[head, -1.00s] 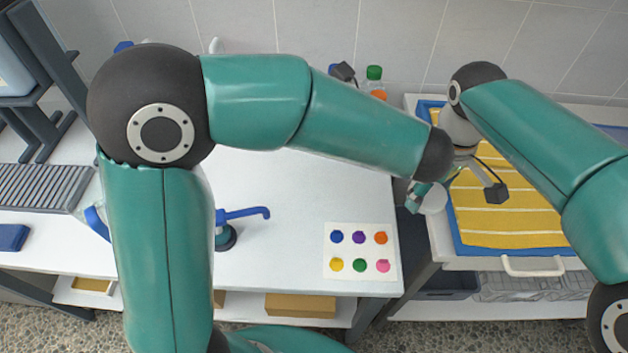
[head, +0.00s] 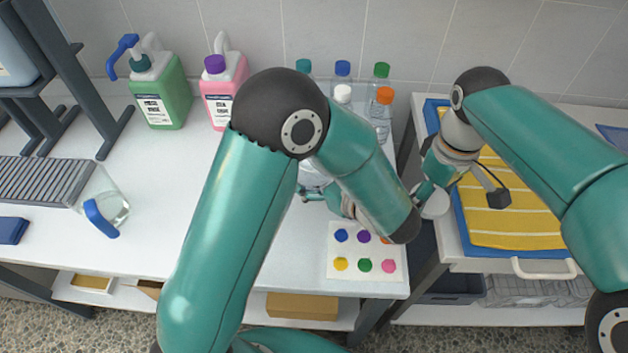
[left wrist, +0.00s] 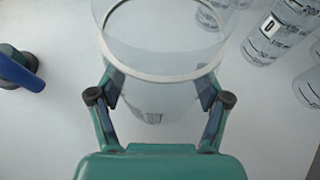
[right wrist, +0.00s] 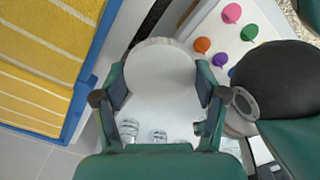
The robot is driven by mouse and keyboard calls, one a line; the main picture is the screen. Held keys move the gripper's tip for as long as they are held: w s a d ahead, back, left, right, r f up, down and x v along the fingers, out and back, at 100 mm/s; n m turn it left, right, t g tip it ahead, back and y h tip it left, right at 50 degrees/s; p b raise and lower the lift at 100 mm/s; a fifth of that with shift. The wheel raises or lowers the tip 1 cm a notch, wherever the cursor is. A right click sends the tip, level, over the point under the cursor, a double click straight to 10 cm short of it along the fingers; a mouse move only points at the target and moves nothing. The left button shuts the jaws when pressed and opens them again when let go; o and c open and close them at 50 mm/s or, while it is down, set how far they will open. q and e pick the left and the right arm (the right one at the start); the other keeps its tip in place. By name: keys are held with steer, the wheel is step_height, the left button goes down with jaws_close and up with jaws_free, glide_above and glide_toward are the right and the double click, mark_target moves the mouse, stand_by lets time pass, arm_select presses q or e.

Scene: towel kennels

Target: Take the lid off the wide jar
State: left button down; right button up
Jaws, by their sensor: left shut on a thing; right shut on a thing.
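The wide jar (left wrist: 160,110) is a clear cylinder with a pale ring around it in the left wrist view. My left gripper (left wrist: 160,98) is shut on it, one finger on each side. In the head view the jar (head: 312,178) is mostly hidden behind my left arm, and my left gripper (head: 328,196) shows only in part. The lid (right wrist: 160,68) is a white disc in the right wrist view. My right gripper (right wrist: 158,88) is shut on it. In the head view the lid (head: 436,204) is apart from the jar, by the gap between the tables.
Several capped bottles (head: 380,120) stand at the back of the white table. A green jug (head: 163,95), a pink jug (head: 222,100) and a glass vessel (head: 108,205) stand left. A dotted card (head: 350,262) lies in front. A yellow towel (head: 510,215) lies in a blue-edged tray right.

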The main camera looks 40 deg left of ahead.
arm_select(q)
steer(key=shift+f, duration=0.7)
steer(key=shift+c, duration=0.5)
jaws_free()
steer(key=shift+o, duration=0.5)
